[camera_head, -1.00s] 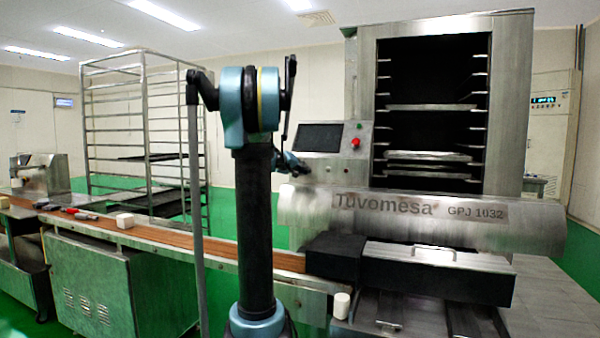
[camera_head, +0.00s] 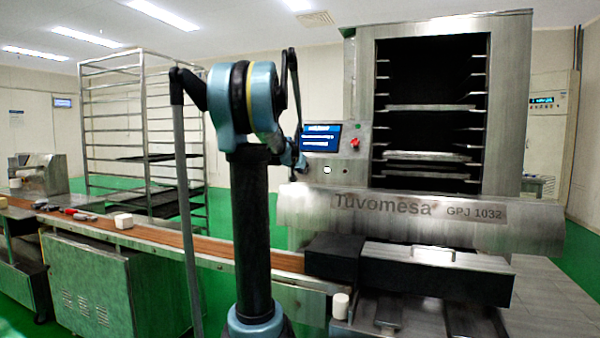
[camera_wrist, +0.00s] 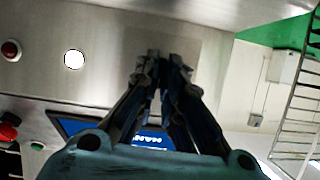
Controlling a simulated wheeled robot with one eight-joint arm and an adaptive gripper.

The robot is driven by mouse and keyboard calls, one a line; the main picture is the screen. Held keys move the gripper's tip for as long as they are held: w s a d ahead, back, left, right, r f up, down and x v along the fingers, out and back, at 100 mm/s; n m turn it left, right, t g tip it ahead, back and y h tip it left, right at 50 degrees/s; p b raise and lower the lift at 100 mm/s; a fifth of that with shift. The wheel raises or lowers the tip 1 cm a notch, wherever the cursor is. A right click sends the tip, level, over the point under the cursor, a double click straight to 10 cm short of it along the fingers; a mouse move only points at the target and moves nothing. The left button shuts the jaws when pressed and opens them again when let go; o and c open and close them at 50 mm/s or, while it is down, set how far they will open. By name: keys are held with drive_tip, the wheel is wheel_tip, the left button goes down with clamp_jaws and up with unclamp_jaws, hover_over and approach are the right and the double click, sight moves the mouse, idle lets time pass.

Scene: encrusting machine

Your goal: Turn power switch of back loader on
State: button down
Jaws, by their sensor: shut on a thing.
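The back loader (camera_head: 440,27) is the tall steel cabinet at the right, with a control panel on its left side. The panel's screen (camera_head: 321,138) is lit blue, and its lower part shows in the wrist view (camera_wrist: 150,137). A round indicator (camera_head: 327,169) glows white below the screen; it is also clear in the wrist view (camera_wrist: 74,59). My gripper (camera_wrist: 162,55) is at the panel, its fingers close together and shut on the power switch. The fingertips hide the switch. In the head view my arm partly hides the gripper.
A red emergency button (camera_head: 355,144) sits right of the screen. A wire rack (camera_head: 146,130) stands left, behind the conveyor (camera_head: 170,238).

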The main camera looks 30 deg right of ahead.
drive_tip(key=m+t+y, duration=0.1)
drive_tip(key=m, duration=0.2)
drive_tip(key=shift+s+d+t, duration=0.1)
drive_tip(key=shift+d+t, duration=0.05)
drive_tip(key=shift+t, duration=0.25)
drive_tip(key=shift+f+m+t+y, duration=0.1)
drive_tip(key=shift+m+t+y, duration=0.6)
drive_tip(key=shift+m, duration=0.6)
drive_tip(key=c, duration=1.7)
unclamp_jaws()
drive_tip(key=shift+s+a, duration=0.2)
drive_tip(key=shift+s, duration=0.05)
drive_tip(key=shift+a+v, duration=0.2)
drive_tip(key=shift+v, duration=5.4)
